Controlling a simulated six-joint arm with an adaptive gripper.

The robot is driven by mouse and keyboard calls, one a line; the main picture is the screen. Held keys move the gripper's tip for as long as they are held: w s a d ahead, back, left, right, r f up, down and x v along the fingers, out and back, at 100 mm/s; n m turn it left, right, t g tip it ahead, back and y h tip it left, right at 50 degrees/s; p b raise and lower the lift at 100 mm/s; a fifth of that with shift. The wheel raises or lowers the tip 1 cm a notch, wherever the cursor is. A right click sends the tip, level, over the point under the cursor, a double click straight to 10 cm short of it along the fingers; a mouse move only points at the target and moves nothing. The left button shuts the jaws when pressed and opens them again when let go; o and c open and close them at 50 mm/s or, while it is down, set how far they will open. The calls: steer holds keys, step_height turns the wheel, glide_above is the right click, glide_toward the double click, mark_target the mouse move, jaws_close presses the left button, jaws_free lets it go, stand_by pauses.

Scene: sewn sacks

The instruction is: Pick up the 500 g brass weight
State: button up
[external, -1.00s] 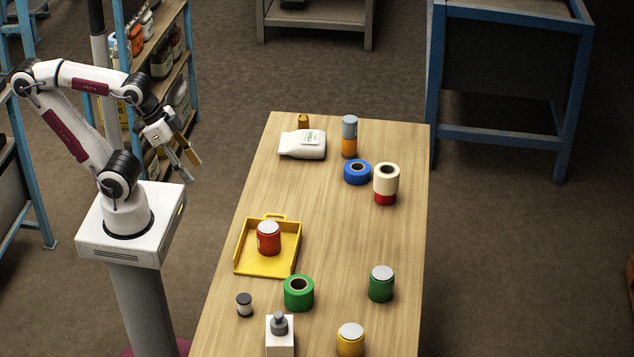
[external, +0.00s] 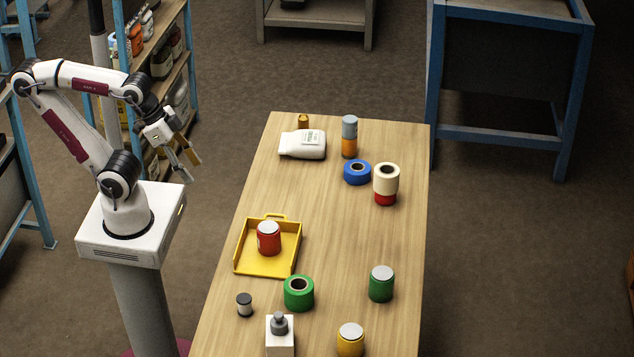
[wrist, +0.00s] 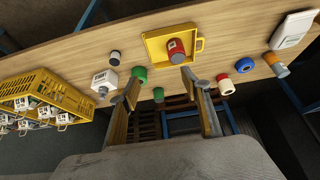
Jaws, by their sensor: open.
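A small brass-coloured piece (external: 303,122), which looks like the brass weight, stands at the far end of the wooden table, partly hidden behind a white sack (external: 303,145). I cannot read a mark on it. I cannot make it out in the wrist view. A grey knobbed weight sits on a white block (external: 280,345) near the front. My gripper (external: 185,168) is open and empty, in the air left of the table, well apart from the brass piece. In the wrist view its two fingers (wrist: 160,80) are spread.
A yellow tray (external: 282,265) holds a red can (external: 268,238). Blue tape (external: 357,172), green tape (external: 299,293), a cream roll on red, a grey-orange cylinder (external: 349,137), and several cans stand around. The table's middle is clear. A yellow crate (wrist: 60,88) shows in the wrist view.

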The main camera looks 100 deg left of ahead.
steer(key=shift+w, duration=0.1)
steer(key=w+a+f+n+t+y, duration=0.1)
steer(key=w+a+n+y, duration=0.1)
steer(key=w+a, duration=0.65)
steer(key=w+a+f+n+y, duration=0.15)
steer(key=w+a, duration=0.45)
steer(key=a, duration=0.6)
steer(key=w+a+f+n+t+y, duration=0.1)
steer(key=w+a+n+y, duration=0.1)
steer(key=w+a, duration=0.65)
steer(key=s+a+f+n+y, duration=0.1)
steer(key=a+f, duration=0.2)
steer(key=a, duration=0.4)
steer(key=s+a+f+t, duration=0.1)
steer(key=a+f, duration=0.3)
steer(key=a, duration=0.2)
steer(key=s+a+f+n+y, duration=0.1)
steer(key=a+f, duration=0.2)
steer(key=a, duration=0.4)
steer(key=s+a+f, duration=0.3)
steer(key=a, duration=0.1)
steer(key=s+a+f+n+y, duration=0.1)
steer(key=s+a+f, duration=0.2)
steer(key=a+f, duration=0.1)
steer(key=s+a+f+y, duration=0.1)
steer(key=s+a+f, duration=0.2)
steer(key=a+f, duration=0.1)
steer(key=shift+s+f+n+t, duration=0.1)
steer(key=shift+f+n+t, duration=0.15)
steer(key=shift+n+t, duration=0.15)
